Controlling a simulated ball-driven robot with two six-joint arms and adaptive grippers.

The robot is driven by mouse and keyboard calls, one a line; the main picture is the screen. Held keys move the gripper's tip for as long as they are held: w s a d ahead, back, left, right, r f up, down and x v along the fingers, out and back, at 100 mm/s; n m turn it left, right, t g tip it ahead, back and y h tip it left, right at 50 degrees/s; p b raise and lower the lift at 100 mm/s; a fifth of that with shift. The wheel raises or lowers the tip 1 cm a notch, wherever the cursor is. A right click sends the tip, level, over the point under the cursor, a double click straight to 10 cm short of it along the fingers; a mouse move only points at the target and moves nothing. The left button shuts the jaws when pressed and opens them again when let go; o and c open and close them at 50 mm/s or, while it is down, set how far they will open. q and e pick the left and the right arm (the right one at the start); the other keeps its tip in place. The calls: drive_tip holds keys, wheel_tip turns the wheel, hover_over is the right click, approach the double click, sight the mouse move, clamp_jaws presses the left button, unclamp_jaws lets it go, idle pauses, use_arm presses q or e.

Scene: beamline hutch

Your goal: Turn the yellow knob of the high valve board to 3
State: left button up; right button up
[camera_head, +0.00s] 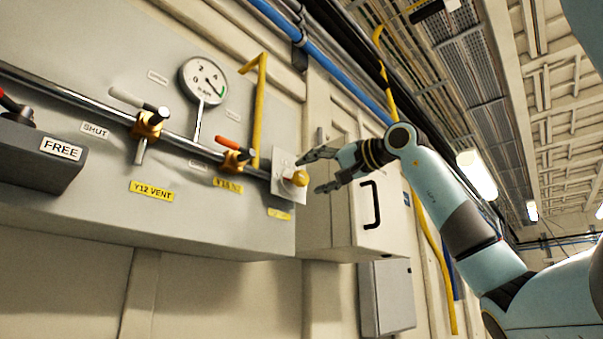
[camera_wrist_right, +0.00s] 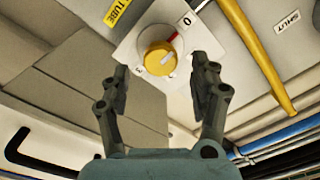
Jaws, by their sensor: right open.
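The yellow knob (camera_head: 298,178) sits on a white square plate (camera_head: 281,160) at the right end of the grey valve board (camera_head: 215,215). In the right wrist view the yellow knob (camera_wrist_right: 160,57) shows face-on, with a red mark at its upper right pointing toward the "0" on the plate (camera_wrist_right: 150,30). My left gripper is not in view.
A grey box labelled FREE (camera_head: 40,160) is at left.

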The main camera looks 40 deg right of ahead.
sight(304, 177)
drive_tip(key=w+p, duration=0.1)
drive_tip(key=w, duration=0.3)
drive_tip(key=shift+w+a, duration=0.2)
drive_tip(key=c, duration=1.2)
